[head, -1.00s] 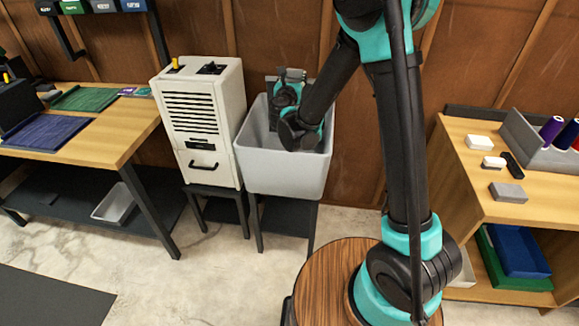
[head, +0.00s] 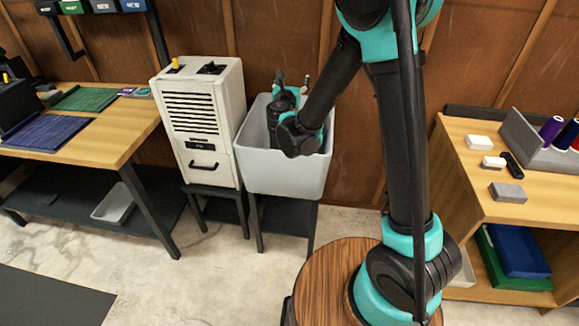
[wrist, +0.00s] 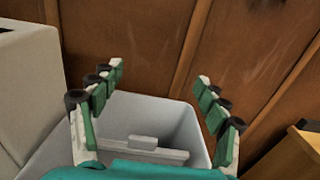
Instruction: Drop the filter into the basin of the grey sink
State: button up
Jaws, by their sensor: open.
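The grey sink (head: 285,172) stands on a dark stand beside a cream vented unit. My gripper (head: 292,82) is above the sink's back part, its fingers pointing up and away in the head view. In the wrist view my gripper (wrist: 161,74) has its fingers spread wide, with nothing between the tips. The filter looks to be the pale grey flat piece with a small raised block (wrist: 143,142), low inside the basin and clear of the fingertips. Whether it rests on the basin floor I cannot tell. The filter is hidden in the head view.
The cream vented unit (head: 201,125) stands close to the sink's left side. A wooden bench (head: 120,135) is at the left, and a wooden shelf unit (head: 465,180) with small boxes and spools is at the right. A brown panelled wall is close behind the sink.

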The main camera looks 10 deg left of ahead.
jog(key=s, duration=0.9)
jog(key=shift+s, duration=0.25)
jog(key=shift+a, duration=0.1)
jog(key=s+d+f+m+g+h, duration=0.1)
jog(key=s+d+f+m+g, duration=0.15)
jog(key=d+m, duration=0.5)
jog(key=s+d+f+m+g+h, duration=0.25)
jog(key=d+m, duration=0.25)
jog(key=d, duration=0.5)
jog(key=s+d+f+m+g+h, duration=0.1)
jog(key=d+f+m+g, duration=0.25)
jog(key=d+m, duration=0.4)
jog(key=s+d+f+m+g+y, duration=0.2)
jog(key=s+f+m, duration=0.2)
jog(key=s+m, duration=0.3)
jog(key=s+d+f+m+g+y, duration=0.2)
jog(key=s+f+m+g+y, duration=0.1)
jog(key=s+m, duration=0.5)
jog(key=s+f, duration=0.1)
jog(key=s, duration=0.1)
jog(key=shift+s+d+m, duration=0.25)
jog(key=shift+s+m, duration=0.05)
jog(key=shift+s, duration=0.1)
